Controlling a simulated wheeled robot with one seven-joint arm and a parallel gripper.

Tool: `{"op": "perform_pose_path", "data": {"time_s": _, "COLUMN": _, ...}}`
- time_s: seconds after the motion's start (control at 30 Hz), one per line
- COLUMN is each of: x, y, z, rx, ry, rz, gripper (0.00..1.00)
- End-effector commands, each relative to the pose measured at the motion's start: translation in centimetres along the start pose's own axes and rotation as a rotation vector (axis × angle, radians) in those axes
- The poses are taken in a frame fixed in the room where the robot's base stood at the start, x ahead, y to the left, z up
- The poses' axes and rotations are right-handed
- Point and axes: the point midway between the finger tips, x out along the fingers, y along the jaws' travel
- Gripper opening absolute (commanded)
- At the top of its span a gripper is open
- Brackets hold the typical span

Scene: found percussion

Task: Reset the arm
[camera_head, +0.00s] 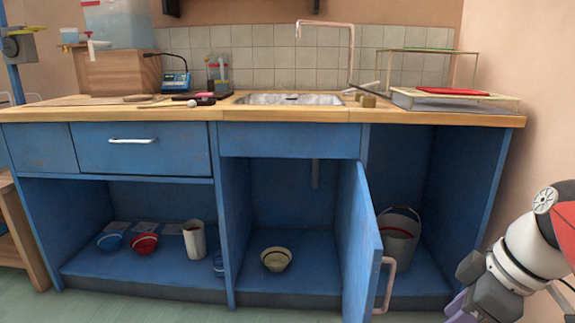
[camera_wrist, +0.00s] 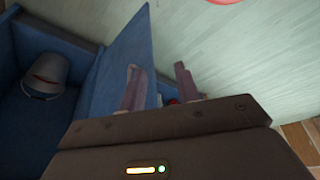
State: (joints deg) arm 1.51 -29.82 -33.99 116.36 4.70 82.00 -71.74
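My gripper (camera_head: 462,305) is at the lower right of the head view, partly cut off by the frame's bottom edge. It is to the right of the open blue cabinet door (camera_head: 362,245) and its pinkish handle (camera_head: 385,285). In the wrist view my gripper (camera_wrist: 160,82) shows two purplish fingers spread apart. I see nothing held between them. The blue door (camera_wrist: 122,62) lies behind the left finger in that view. A small red patch shows low between the fingers, too little to identify.
A grey bucket (camera_head: 398,240) stands in the right cabinet bay and shows in the wrist view (camera_wrist: 45,72). A cream bowl (camera_head: 276,259) sits in the middle bay. A blue bowl (camera_head: 110,242), red bowl (camera_head: 144,244) and pale cylinder (camera_head: 194,240) are at left. The wooden worktop (camera_head: 240,112) runs above.

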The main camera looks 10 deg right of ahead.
Motion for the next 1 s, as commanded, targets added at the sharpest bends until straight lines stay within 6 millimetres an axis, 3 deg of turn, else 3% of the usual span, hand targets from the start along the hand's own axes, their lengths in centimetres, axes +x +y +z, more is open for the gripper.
{"op": "perform_pose_path", "data": {"time_s": 0.37, "x": 0.8, "y": -3.0, "z": -5.0, "rx": 0.188, "ry": -0.010, "rz": 0.081, "gripper": 0.32}}
{"op": "perform_pose_path", "data": {"time_s": 0.7, "x": 2.6, "y": -9.1, "z": -10.6, "rx": 0.500, "ry": 0.057, "rz": 0.242, "gripper": 0.32}}
{"op": "perform_pose_path", "data": {"time_s": 1.0, "x": 3.9, "y": -10.8, "z": -11.4, "rx": 0.609, "ry": 0.106, "rz": 0.289, "gripper": 0.32}}
